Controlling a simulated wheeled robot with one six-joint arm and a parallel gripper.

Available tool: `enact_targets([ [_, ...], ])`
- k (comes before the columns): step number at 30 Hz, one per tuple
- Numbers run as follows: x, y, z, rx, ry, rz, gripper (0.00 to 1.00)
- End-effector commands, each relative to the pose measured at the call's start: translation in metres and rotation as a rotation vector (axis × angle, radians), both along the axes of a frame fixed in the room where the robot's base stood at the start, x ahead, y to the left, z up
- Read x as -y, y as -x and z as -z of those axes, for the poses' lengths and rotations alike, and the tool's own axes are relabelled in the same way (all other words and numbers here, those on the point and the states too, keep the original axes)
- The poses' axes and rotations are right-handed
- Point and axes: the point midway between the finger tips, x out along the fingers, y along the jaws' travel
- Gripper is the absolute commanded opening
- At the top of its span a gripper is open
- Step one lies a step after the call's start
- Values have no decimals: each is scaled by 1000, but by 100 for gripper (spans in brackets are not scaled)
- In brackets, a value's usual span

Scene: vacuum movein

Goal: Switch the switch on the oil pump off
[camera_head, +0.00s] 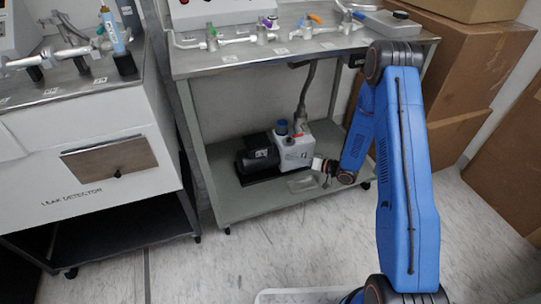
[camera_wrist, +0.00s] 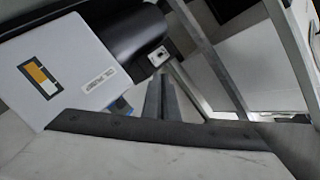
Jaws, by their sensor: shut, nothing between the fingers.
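The oil pump stands on the lower shelf of the middle cart, with a white body (camera_head: 296,152) and a black motor (camera_head: 257,155) to its left. In the wrist view, the white body (camera_wrist: 62,70) shows an orange and white label, and the black motor (camera_wrist: 125,35) is beside it. A small light-coloured part that looks like the switch (camera_wrist: 158,57) sits at the motor's end; its position cannot be told. My gripper (camera_wrist: 161,82) is shut and empty, its fingertips appearing just below the switch in the picture. Contact cannot be told. In the head view, the fingers are hard to make out beside the pump.
The worktop above (camera_head: 240,58) carries pipes and valves. A grey hose (camera_head: 308,90) rises from the pump. The leak detector cabinet (camera_head: 90,195) stands left; cardboard boxes (camera_head: 485,75) stand right.

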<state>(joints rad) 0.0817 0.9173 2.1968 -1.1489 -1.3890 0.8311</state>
Motion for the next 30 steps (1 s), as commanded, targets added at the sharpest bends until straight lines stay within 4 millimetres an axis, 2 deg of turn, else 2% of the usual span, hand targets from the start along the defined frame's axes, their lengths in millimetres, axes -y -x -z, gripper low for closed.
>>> enact_targets([
  [8,-11,-5,2,0,1,-2,0],
  [21,-70,-38,13,1,1,-2,0],
  [30,-86,-48,17,0,2,0,0],
])
